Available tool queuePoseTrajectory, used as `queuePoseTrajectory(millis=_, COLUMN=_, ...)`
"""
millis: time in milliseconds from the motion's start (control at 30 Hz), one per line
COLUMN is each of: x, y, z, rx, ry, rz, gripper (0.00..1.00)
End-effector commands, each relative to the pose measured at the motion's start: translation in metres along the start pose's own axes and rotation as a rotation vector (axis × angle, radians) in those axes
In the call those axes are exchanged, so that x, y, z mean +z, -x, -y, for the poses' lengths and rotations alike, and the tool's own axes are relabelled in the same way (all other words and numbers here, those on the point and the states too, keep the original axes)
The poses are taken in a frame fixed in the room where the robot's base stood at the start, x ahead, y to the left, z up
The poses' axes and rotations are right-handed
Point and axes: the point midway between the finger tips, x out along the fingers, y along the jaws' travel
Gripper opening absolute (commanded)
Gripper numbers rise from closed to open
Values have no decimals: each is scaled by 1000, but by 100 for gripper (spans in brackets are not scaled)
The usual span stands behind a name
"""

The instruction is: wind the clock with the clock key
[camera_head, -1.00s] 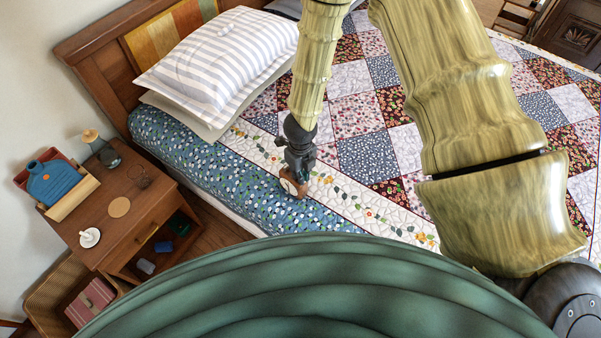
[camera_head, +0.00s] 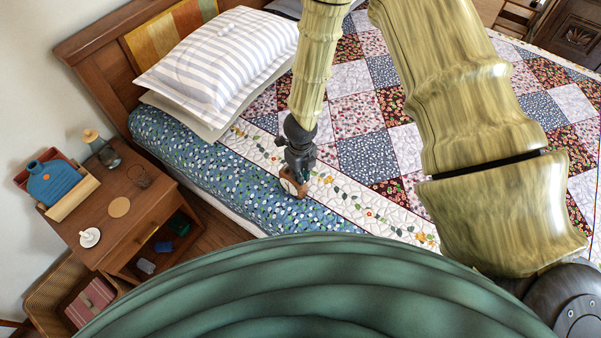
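My gripper (camera_head: 293,174) points down over the near edge of the bed. A small brown wooden thing with a pale face, perhaps the clock (camera_head: 292,187), is right at its fingertips on the quilt's edge. The gripper covers much of it, so I cannot tell whether the fingers grip it, touch it or hold something against it. I cannot make out a clock key; it is too small or hidden at the fingers.
A wooden nightstand (camera_head: 150,200) stands left of the bed, with a blue bottle (camera_head: 52,184), a glass vessel (camera_head: 108,156), a round coaster (camera_head: 119,207) and a white dish (camera_head: 90,238). A striped pillow (camera_head: 215,60) lies at the headboard. The quilt (camera_head: 365,158) is otherwise clear.

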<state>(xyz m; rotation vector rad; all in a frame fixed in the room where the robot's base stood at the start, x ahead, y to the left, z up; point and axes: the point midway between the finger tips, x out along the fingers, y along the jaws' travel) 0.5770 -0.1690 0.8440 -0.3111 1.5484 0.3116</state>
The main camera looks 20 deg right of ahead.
Motion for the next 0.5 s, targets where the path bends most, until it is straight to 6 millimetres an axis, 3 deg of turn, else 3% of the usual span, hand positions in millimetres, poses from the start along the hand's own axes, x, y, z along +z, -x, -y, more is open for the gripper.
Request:
queuePoseTrajectory(millis=100, x=0, y=0, z=0, rx=0, ry=0, rz=0, gripper=29)
queuePoseTrajectory(millis=500, x=0, y=3, z=0, rx=0, ry=0, rz=-1, gripper=29)
